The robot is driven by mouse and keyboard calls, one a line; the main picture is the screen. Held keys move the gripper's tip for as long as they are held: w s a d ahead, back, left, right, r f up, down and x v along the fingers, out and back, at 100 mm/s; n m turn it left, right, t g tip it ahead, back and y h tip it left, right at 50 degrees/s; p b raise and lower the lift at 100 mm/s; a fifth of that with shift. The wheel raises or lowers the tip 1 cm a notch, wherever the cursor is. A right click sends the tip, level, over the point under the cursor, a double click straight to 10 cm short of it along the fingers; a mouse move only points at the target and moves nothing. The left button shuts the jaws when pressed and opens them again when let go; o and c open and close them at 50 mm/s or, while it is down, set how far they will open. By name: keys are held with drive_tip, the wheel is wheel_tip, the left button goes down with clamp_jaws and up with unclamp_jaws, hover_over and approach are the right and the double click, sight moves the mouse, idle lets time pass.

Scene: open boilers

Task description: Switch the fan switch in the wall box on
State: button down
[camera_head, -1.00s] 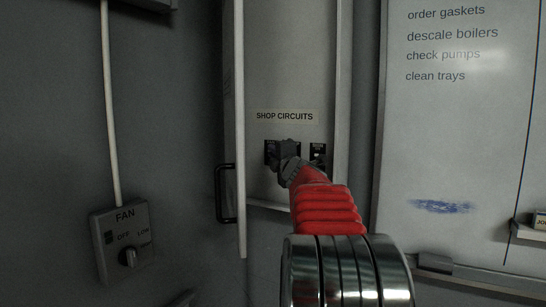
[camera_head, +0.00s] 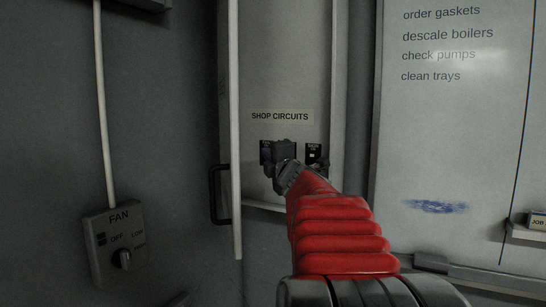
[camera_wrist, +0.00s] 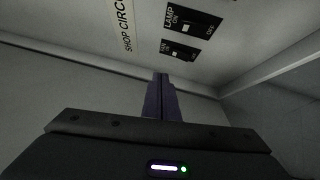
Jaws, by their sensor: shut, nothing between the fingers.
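The wall box (camera_head: 265,60) is an open cabinet labelled SHOP CIRCUITS, with two small dark switch plates inside. The left plate (camera_head: 264,151) is partly hidden behind my gripper (camera_head: 284,150). The right plate (camera_head: 313,153) has a pale toggle. In the wrist view the LAMP switch (camera_wrist: 186,28) is above, and a second switch (camera_wrist: 176,52) is nearer my fingertips. Its small label seems to read FAN, with ON and OFF marks; I cannot tell its toggle position for certain. My gripper (camera_wrist: 160,78) is shut and empty, its tips appearing just below that second switch; contact is unclear.
The cabinet door (camera_head: 235,130) stands open at the left, with a black handle (camera_head: 216,194). A separate FAN control (camera_head: 115,248) with a rotary knob is on the left wall. A whiteboard (camera_head: 450,120) with a ledge (camera_head: 480,277) is at the right.

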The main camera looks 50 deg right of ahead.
drive_tip(key=shift+r+v, duration=0.2)
drive_tip(key=shift+v, duration=0.9)
drive_tip(key=shift+r+v, duration=0.25)
drive_tip(key=shift+v, duration=0.85)
